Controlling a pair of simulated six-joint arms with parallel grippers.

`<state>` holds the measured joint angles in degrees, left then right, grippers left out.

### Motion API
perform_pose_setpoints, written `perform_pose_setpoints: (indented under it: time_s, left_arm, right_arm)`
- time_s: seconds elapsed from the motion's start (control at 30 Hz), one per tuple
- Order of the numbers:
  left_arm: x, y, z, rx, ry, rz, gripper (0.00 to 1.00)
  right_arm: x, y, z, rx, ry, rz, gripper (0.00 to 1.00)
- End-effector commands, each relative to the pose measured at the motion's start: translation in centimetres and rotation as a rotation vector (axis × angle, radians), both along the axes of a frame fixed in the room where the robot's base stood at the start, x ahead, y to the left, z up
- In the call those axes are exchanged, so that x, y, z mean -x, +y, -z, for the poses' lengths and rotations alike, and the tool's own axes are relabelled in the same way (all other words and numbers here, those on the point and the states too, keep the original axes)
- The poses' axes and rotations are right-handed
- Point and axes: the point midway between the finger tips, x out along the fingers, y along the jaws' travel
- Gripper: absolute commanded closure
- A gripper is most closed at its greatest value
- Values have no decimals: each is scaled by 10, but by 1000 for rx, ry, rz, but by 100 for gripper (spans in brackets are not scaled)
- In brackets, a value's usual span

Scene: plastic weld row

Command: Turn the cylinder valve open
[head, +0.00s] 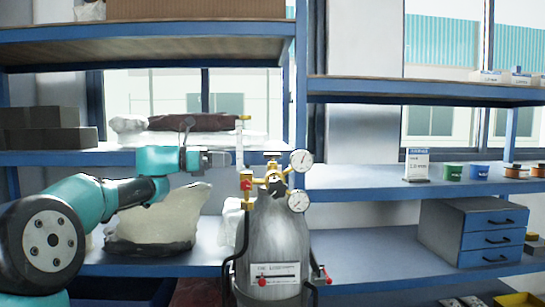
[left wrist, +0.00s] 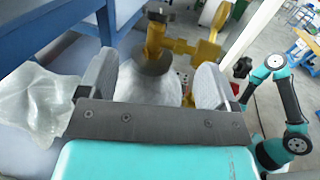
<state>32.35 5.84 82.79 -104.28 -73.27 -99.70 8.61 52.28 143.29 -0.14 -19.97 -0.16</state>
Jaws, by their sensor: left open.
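The grey gas cylinder (head: 272,235) stands upright in front of the shelves, with a brass valve and regulator assembly (head: 270,182) on top. Two round gauges (head: 301,160) sit at its right, and a clear upright tube (head: 240,150) at its left. My left gripper (head: 222,159) is left of the valve, apart from it, pointing right. In the left wrist view its open, empty fingers (left wrist: 157,75) frame the cylinder top, with the brass fittings (left wrist: 178,47) beyond them. My right arm shows at the right of that view; its gripper's dark end (left wrist: 243,67) is too small to read.
Blue shelves (head: 370,185) stand behind the cylinder. A blue drawer box (head: 480,232) and small tubs stand at the right.

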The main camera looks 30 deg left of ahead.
Motion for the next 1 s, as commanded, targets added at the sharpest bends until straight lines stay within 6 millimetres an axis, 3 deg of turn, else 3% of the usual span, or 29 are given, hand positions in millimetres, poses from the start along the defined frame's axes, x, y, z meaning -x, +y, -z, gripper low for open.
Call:
perform_pose_setpoints:
  time_s: [0.7, 1.0]
  left_arm:
    - [-91, -82, 0, 1, 0, 2, 16]
    - [-110, -99, -1, 1, -1, 0, 16]
  right_arm:
    - [0, 0, 0, 0, 0, 0, 57]
    - [0, 0, 0, 0, 0, 0, 57]
